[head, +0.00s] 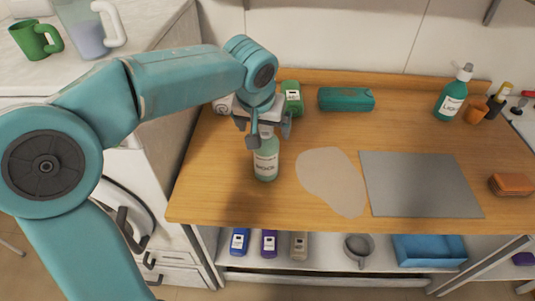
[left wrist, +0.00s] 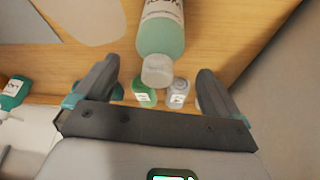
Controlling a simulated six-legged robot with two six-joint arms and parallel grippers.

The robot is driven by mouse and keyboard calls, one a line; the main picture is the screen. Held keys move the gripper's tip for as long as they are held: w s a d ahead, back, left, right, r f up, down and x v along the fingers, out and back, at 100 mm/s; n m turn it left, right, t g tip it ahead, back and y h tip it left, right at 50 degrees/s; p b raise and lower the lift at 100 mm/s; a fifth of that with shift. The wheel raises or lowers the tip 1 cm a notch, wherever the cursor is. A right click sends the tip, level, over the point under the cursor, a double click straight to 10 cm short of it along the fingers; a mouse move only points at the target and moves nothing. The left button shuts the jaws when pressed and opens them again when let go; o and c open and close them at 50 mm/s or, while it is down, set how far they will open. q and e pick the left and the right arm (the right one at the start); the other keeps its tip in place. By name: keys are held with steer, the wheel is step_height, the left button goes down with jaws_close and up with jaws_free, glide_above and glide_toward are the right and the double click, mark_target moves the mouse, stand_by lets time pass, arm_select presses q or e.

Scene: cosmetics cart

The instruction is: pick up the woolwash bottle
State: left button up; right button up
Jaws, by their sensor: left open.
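The woolwash bottle (head: 266,163), pale green with a white label, stands upright near the left part of the wooden cart top. Its upper end is hidden behind my left gripper (head: 268,135) in the head view. My left gripper is open, pointing down over the bottle's top. In the left wrist view the bottle (left wrist: 163,36) shows with its pale cap (left wrist: 158,71) between the two spread fingertips, with gaps on both sides. I cannot tell whether any finger touches it. My right gripper is not in view.
Behind the gripper stand a green bottle (head: 291,98) and a whitish bottle (head: 222,104). A teal case (head: 346,99) lies at the back. A beige flat patch (head: 331,180) and a grey mat (head: 420,184) lie to the right. A teal pump bottle (head: 452,95) stands at back right.

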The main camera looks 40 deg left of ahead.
mark_target(266, 140)
arm_select(q)
steer(key=shift+s+d+f, duration=0.1)
steer(key=shift+s+f, duration=0.05)
steer(key=shift+f, duration=0.25)
steer(key=x, duration=0.5)
steer(key=shift+d+f, duration=0.1)
steer(key=shift+s, duration=0.1)
steer(key=c, duration=1.7)
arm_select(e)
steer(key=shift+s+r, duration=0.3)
arm_select(q)
steer(key=shift+w+r, duration=0.2)
